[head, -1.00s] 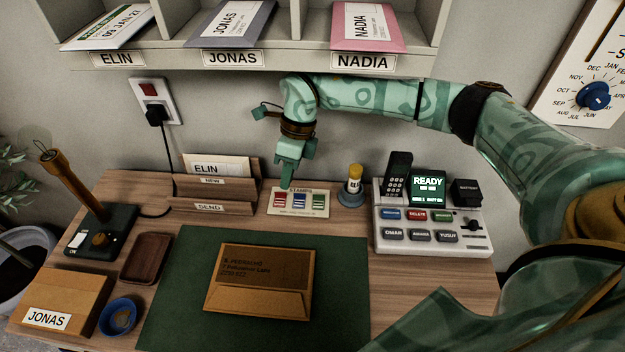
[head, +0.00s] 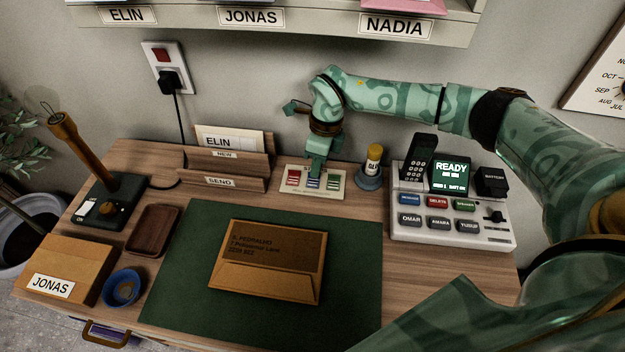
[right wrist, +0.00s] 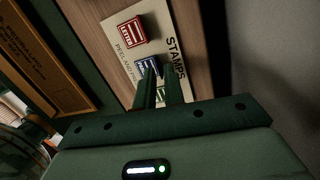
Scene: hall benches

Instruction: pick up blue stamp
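The blue stamp (head: 314,184) lies in the middle of the white stamps card (head: 325,194), between a red stamp (head: 293,178) and a green stamp (head: 334,180). My right gripper (head: 315,172) points down just over the blue stamp in the head view and hides part of it. In the right wrist view, its two fingers (right wrist: 159,68) are apart with nothing visibly gripped between them. The blue stamp (right wrist: 147,66) shows at the fingertips, partly covered; I cannot tell whether they touch it. The green stamp is partly hidden behind the fingers there. My left gripper is out of view.
A glue stick (head: 373,160) in a holder and a phone console (head: 450,235) stand right of the card. A wooden letter rack (head: 225,172) is on its left. A brown envelope (head: 265,262) lies on the green mat (head: 190,265). Shelves (head: 280,32) hang above.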

